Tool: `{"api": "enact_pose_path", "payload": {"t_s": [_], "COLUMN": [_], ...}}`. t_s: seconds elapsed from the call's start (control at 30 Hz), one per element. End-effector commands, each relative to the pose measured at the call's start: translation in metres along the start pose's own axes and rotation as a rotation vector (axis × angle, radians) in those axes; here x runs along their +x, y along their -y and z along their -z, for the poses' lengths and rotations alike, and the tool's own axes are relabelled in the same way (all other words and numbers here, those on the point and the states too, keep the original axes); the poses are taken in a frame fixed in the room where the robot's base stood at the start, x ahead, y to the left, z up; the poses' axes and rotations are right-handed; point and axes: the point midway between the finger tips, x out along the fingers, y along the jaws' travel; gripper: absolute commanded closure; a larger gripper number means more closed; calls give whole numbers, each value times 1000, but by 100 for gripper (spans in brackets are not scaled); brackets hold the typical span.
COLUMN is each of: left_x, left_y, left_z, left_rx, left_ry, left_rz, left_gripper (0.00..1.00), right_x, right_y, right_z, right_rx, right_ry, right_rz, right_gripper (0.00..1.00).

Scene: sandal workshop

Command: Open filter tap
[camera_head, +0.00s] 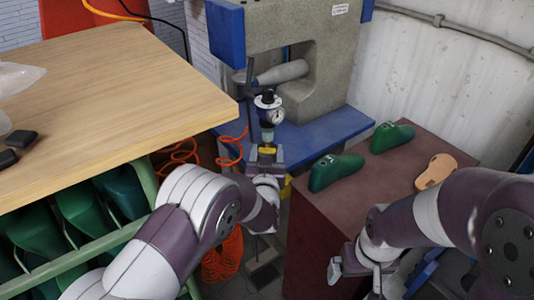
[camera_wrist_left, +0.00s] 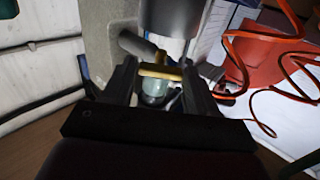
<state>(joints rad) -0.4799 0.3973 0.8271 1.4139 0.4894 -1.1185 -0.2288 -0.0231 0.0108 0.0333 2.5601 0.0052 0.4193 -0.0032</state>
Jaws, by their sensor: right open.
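The filter unit (camera_head: 268,110) stands upright with a dark knob on top, a round gauge (camera_head: 278,116) and a clear bowl below. A yellow tap (camera_head: 267,150) sits beneath it. My left gripper (camera_head: 266,156) is at the tap, with one finger on each side. In the left wrist view the yellow tap (camera_wrist_left: 160,72) spans the gap between the fingers of my left gripper (camera_wrist_left: 160,75); whether both fingers press on it is unclear. The clear bowl (camera_wrist_left: 155,88) shows between the fingers. My right gripper (camera_head: 362,272) is open and empty beside the reddish-brown table.
A grey and blue press (camera_head: 330,70) stands behind the filter. A wooden table (camera_head: 110,80) is at left, above a rack of green lasts (camera_head: 80,215). Green lasts (camera_head: 337,171) lie on the reddish-brown table (camera_head: 360,200). Orange coiled hose (camera_head: 225,255) hangs nearby.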

Motion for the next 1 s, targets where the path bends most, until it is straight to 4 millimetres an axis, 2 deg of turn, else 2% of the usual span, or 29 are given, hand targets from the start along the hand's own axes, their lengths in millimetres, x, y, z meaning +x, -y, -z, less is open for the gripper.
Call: {"api": "enact_pose_path", "payload": {"t_s": [0.03,0.1,0.2,0.27,0.4,0.47,0.57,0.8,0.83,0.87,0.9,1.0], "left_x": [0,0,0,0,0,0,0,0,0,0,0,0], "left_y": [0,0,0,0,1,1,1,1,1,1,1,1], "left_z": [0,0,-1,-5,-8,-7,-3,-1,-1,-1,-1,-1], "left_rx": [0,0,-6,-49,-253,-318,-371,-374,-373,-373,-373,-373], "left_ry": [0,0,0,-2,-4,-2,-1,2,2,2,2,1], "left_rz": [0,0,0,0,-1,-1,0,0,0,0,0,0], "left_gripper": [59,80,80,79,79,79,79,79,42,33,23,23], "right_x": [0,0,2,11,38,43,44,42,42,41,41,41], "right_y": [0,0,0,0,0,0,0,0,0,0,0,0], "right_z": [0,0,0,-1,-5,-5,-5,-5,-5,-5,-5,-5], "right_rx": [0,0,0,0,0,0,0,0,0,0,0,0], "right_ry": [0,0,0,0,0,1,0,0,0,0,0,0], "right_rz": [0,0,0,0,0,0,0,0,0,0,0,0], "right_gripper": [0,0,0,0,0,0,0,0,0,0,0,0]}}
